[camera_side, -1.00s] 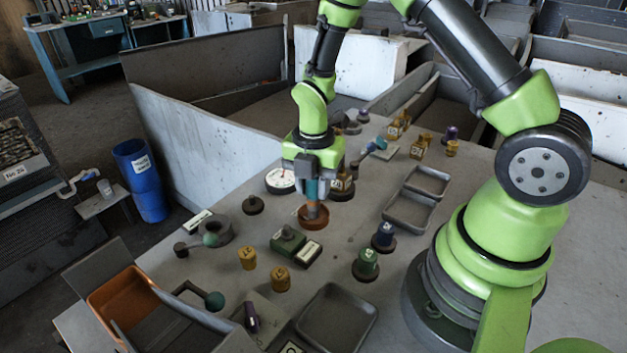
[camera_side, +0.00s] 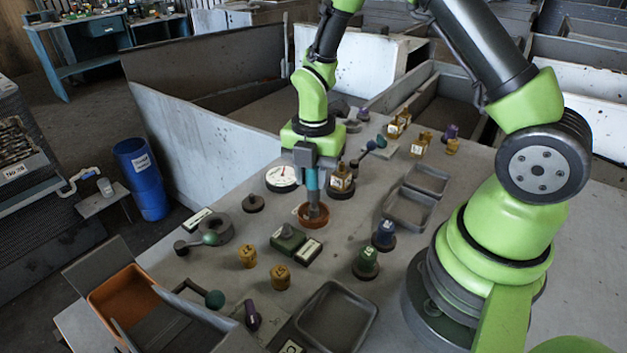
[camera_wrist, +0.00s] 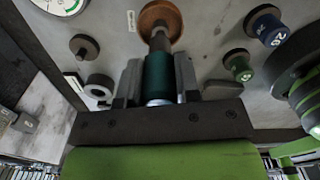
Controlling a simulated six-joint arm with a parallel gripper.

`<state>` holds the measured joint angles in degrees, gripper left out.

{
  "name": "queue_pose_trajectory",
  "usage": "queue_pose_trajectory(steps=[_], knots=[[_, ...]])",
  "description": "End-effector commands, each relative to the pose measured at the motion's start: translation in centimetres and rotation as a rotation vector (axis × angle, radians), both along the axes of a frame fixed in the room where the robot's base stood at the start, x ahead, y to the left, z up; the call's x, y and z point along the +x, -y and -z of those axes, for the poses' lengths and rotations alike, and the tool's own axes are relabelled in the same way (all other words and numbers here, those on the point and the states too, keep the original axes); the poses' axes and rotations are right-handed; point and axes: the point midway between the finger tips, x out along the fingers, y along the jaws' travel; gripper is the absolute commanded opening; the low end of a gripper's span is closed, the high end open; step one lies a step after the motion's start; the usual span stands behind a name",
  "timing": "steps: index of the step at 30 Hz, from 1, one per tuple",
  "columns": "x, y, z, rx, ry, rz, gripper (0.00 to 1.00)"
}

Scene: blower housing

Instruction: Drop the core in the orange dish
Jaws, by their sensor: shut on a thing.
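The core is a teal cylinder with a grey-brown lower end; it shows in the side view (camera_side: 312,190) and in the wrist view (camera_wrist: 158,78). My gripper (camera_side: 311,176) is shut on the core and holds it roughly upright. It also shows in the wrist view (camera_wrist: 157,80), with one finger on each side of the core. The orange-brown round dish (camera_side: 314,222) stands on the table right below. The core's lower end is over the dish and seems to be within its rim; whether it touches the bottom I cannot tell. The dish shows in the wrist view (camera_wrist: 176,22) too.
A green block (camera_side: 287,238) with a label is in front. Blue (camera_side: 384,234) and green (camera_side: 366,262) knobs stand to the right.

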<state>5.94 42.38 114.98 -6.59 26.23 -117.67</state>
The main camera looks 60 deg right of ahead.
Motion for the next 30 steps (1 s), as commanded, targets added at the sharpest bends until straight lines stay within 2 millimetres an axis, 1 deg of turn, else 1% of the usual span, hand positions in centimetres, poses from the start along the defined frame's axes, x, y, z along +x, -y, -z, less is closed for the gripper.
queue_pose_trajectory(steps=[3, 21, 25, 30], knots=[[0.0, 0.0, -1.0, 0.000, 0.003, 0.000, 0.06], [0.1, 0.0, -5.3, 0.000, 0.003, 0.000, 0.06], [0.0, 0.0, -5.8, -0.001, 0.001, 0.000, 0.06], [0.0, 0.0, -5.9, -0.001, 0.001, 0.000, 0.06]])
